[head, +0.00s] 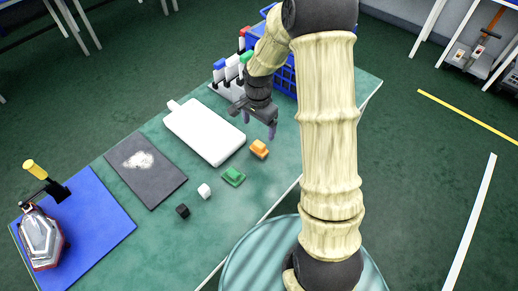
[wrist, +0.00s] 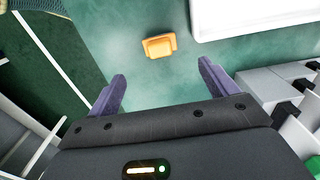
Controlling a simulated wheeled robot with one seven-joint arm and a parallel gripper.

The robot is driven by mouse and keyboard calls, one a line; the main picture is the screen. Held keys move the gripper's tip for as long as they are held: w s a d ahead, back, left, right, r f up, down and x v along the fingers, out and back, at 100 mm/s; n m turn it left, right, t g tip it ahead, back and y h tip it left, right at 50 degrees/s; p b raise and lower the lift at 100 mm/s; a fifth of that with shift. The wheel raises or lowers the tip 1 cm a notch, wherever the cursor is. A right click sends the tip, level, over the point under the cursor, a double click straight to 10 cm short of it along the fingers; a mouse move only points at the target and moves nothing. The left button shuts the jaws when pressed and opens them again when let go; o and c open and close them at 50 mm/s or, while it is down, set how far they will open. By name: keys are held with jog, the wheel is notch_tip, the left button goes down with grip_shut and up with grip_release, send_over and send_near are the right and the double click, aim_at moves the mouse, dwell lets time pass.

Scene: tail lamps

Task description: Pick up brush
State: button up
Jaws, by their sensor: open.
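A tool with a yellow handle and a black block-like end (head: 47,183) stands tilted over the blue mat at the far left of the table in the head view; it looks like the brush. A clear and red tail lamp (head: 42,240) lies just in front of it on the mat. My gripper (head: 257,122) is open and empty above the table, right of the white board, far to the right of the brush. In the wrist view my gripper (wrist: 162,72) has its purple fingers apart, with bare table between them. The brush is not in the wrist view.
A blue mat (head: 95,235), dark grey mat (head: 160,180) and white board (head: 205,130) lie across the table. Orange (head: 259,149), green (head: 233,176), white (head: 204,190) and black (head: 183,211) blocks line the front. A bottle rack (head: 222,90) and blue crate (head: 285,75) stand behind.

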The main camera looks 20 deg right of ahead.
aim_at(259, 144)
notch_tip(259, 144, down, 7)
jog(key=shift+r, duration=0.2)
jog(key=shift+f, duration=2.6)
jog(key=shift+d, duration=0.1)
jog(key=c, duration=1.1)
jog(key=shift+o, duration=0.2)
jog(key=shift+r, duration=0.15)
notch_tip(259, 144, up, 10)
jog(key=shift+f, duration=0.1)
